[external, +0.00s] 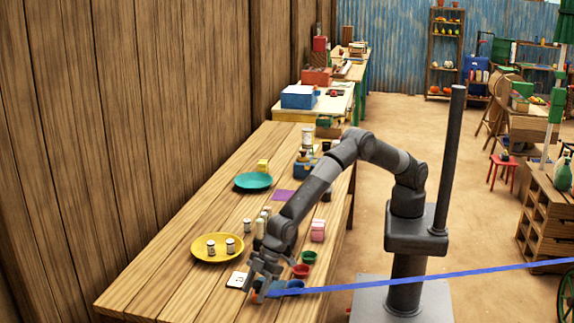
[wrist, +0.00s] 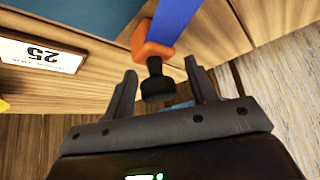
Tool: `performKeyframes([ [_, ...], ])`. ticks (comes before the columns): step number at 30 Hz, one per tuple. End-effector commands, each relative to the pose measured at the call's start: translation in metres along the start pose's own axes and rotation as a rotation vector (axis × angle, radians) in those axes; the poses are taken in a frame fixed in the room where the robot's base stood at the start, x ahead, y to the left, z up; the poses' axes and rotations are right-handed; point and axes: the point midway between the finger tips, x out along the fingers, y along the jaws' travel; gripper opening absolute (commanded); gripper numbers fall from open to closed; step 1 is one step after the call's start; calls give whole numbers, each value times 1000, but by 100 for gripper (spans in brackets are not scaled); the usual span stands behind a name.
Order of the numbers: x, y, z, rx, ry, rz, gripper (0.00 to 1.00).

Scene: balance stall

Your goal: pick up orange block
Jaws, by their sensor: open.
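The orange block (wrist: 150,42) lies just beyond my fingertips in the wrist view, on the wooden table. A dark knob-like piece (wrist: 157,88) sticks out from it toward my gripper, and a blue strip (wrist: 173,18) meets its far side. In the external view a bit of orange (external: 258,297) shows just under the fingers at the table's near end. My gripper (wrist: 160,70) is open, with one finger on each side of the dark piece. Whether the fingers touch it, I cannot tell. My gripper (external: 262,272) points down in the external view and partly hides the block.
A white price card (wrist: 40,55) reading 25 lies to the left. Red (external: 301,271) and green (external: 308,257) bowls stand close to my gripper. A yellow plate (external: 203,257) holds small jars. The blue strip (external: 430,277) runs off across the front of my base.

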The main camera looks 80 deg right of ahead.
Motion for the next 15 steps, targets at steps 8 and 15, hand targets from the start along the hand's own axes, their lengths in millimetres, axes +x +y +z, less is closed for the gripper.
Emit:
performKeyframes([
  [8,0,0,0,0,0,0,44],
  [15,0,0,0,0,0,0,24],
])
